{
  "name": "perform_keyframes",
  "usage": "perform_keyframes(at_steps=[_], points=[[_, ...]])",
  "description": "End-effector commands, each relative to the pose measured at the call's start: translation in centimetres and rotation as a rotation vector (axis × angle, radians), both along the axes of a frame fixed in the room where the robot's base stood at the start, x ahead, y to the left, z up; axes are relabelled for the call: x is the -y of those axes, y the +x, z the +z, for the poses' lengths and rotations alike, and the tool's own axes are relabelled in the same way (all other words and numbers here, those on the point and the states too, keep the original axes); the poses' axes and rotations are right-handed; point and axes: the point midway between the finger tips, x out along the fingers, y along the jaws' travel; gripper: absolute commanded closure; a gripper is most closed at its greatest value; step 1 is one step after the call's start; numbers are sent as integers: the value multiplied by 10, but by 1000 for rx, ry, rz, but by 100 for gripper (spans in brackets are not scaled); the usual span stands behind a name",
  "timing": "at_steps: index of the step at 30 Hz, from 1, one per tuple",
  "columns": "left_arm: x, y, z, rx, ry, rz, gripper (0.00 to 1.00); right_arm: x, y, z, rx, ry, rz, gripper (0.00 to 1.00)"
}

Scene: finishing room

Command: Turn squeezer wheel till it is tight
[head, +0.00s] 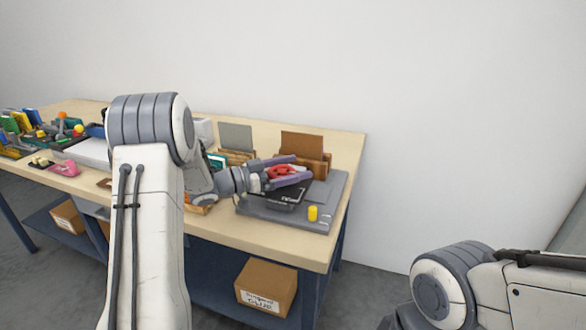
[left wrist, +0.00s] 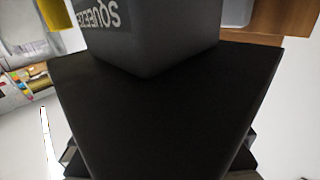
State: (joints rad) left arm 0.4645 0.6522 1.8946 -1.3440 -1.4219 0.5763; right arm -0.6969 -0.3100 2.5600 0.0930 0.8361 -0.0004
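The squeezer (head: 286,194) is a dark block on a grey base plate (head: 262,215) at the right end of the workbench. Its red wheel (head: 281,171) sits on top. My left gripper (head: 302,167) reaches in from the left, with its two purple-grey fingers apart and one on each side of the wheel. I cannot tell whether the fingers press on it. In the left wrist view a dark block with white "SQUEEZE" lettering (left wrist: 97,14) shows at the top, and a black surface fills the middle. The wheel is not visible there. My right gripper is out of view.
A yellow cylinder (head: 312,213) stands at the plate's front right. Behind are wooden holders with a brown panel (head: 302,146) and a grey panel (head: 236,137). A pink item (head: 64,168) and clutter lie at the left. A cardboard box (head: 266,286) is on the lower shelf.

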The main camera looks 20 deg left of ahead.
Motion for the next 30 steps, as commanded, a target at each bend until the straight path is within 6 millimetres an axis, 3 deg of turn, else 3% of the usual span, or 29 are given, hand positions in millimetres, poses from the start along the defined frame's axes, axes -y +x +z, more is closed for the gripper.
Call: perform_keyframes(at_steps=[8,21,30], points=[[-6,-4,-1,-2,1,3,0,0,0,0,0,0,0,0],[-65,-57,0,0,1,5,0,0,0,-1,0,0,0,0],[-78,-71,0,0,0,1,0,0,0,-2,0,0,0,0]])
